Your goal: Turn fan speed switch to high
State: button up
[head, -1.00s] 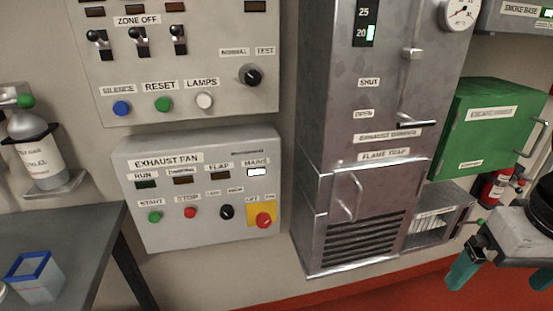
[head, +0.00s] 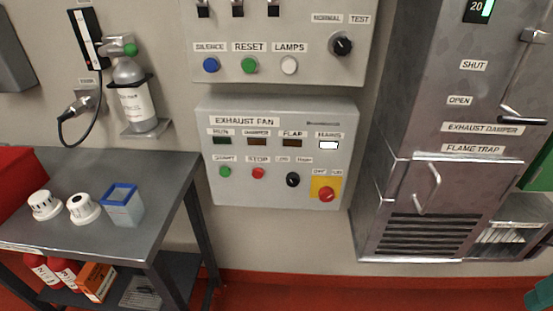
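The fan speed switch (head: 292,180) is a small black rotary knob in the lower row of the grey exhaust fan panel (head: 225,190). Two small labels sit above it, seemingly low and high; its pointer is too small to read surely. A red stop button (head: 258,173) is to its left, and a red knob on a yellow plate (head: 326,195) is to its right. Only a teal tip of my gripper (head: 540,294) shows at the bottom right corner, far from the switch. The rest of the gripper is out of frame, so its opening is hidden.
A metal flame trap cabinet (head: 450,180) stands right of the panel. A grey table (head: 120,170) with white detectors and a blue-rimmed box (head: 121,205) is at the left. Another panel (head: 270,30) is above. The floor in front of the fan panel is clear.

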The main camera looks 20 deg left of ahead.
aim_at(292, 180)
jog(key=z, duration=1.45)
jog(key=k, duration=0.7)
jog(key=u, duration=1.5)
